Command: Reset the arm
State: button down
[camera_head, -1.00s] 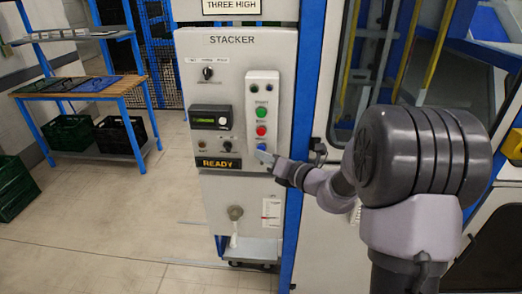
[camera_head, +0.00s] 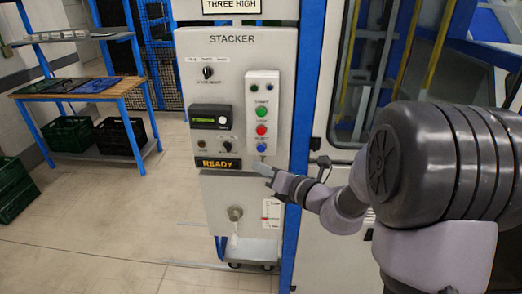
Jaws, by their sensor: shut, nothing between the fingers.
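My gripper (camera_head: 266,169) is shut and empty. It is in front of the STACKER control panel (camera_head: 225,80), just below the blue button (camera_head: 261,147). I cannot tell whether its tip touches the panel. My arm (camera_head: 350,195) reaches in from the right, with a large dark joint at the right edge. The panel's green button (camera_head: 261,111) and red button (camera_head: 261,130) show above the blue one, uncovered. A lit READY sign (camera_head: 218,163) is left of my gripper.
A blue-framed machine door (camera_head: 335,70) with a window stands behind my arm. A blue rack (camera_head: 75,90) with green and black crates is at the left. The floor (camera_head: 120,215) between rack and panel is clear.

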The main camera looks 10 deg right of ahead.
dwell(0.5)
jog(key=s+a+n+g+y+b, duration=0.1)
jog(key=s+a+n+g, duration=0.3)
jog(key=s+a+n, duration=0.4)
jog(key=s+a+n+g+y+b, duration=0.2)
jog(key=s+a+n+g, duration=0.3)
jog(key=s+n, duration=0.5)
jog(key=s+d+f+n+h, duration=0.1)
jog(key=s+d+n+h, duration=0.3)
jog(key=s+n, duration=0.2)
jog(key=s+d+f+n+h+b, duration=0.1)
jog(key=s+d+f+n+h, duration=0.1)
jog(key=s+d+n+h, duration=0.2)
jog(key=s+n, duration=0.3)
jog(key=n, duration=0.2)
jog(key=shift+d+f+n, duration=0.25)
jog(key=shift+d+n, duration=0.05)
jog(key=shift+d, duration=0.05)
